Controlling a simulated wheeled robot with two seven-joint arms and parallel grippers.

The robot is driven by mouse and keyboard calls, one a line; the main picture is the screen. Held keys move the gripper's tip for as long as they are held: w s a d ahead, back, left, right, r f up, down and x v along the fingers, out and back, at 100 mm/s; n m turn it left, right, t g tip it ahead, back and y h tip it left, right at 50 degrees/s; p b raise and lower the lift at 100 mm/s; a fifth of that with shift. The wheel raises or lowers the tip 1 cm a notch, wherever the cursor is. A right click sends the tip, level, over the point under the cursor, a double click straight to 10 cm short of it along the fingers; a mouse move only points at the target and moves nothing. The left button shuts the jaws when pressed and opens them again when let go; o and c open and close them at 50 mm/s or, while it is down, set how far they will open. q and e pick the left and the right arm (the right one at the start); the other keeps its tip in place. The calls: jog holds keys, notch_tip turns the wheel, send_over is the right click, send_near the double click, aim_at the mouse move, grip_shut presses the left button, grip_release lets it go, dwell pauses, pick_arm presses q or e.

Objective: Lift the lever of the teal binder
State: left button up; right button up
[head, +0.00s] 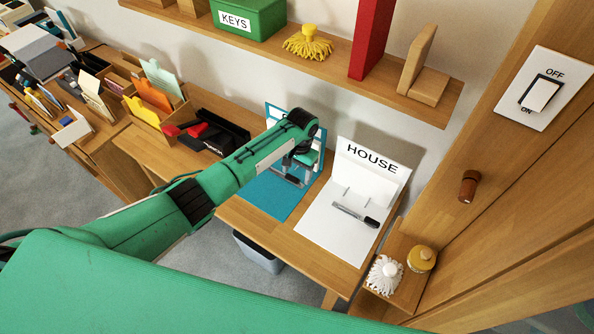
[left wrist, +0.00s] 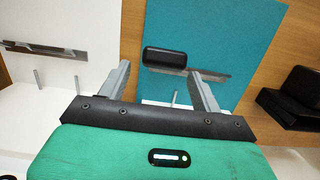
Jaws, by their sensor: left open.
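The teal binder (head: 266,198) lies open on the wooden desk, its back part upright and partly hidden by my left arm. In the left wrist view the teal sheet (left wrist: 225,35) fills the middle. Its lever (left wrist: 166,57) is a metal bar with a thick black end and lies low across the binder. My left gripper (head: 292,170) is over the binder. In the left wrist view the gripper (left wrist: 158,68) is open and empty, with the lever's black end showing between its fingers. I cannot tell whether a finger touches the lever. My right gripper is not in view.
A white binder marked HOUSE (head: 330,225) lies open to the right, with its own lever (head: 355,214) and two upright pins. A black case (head: 212,135) lies left of the teal binder. A shelf (head: 430,102) runs above. A grey bin (head: 258,253) stands below.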

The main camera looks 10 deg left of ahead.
pick_arm(q)
notch_tip(320, 180, up, 7)
jog(key=w+b, duration=0.1)
jog(key=shift+d+r+b, duration=0.15)
jog(key=shift+d+b, duration=0.05)
jog(key=shift+b, duration=0.15)
dwell(0.4)
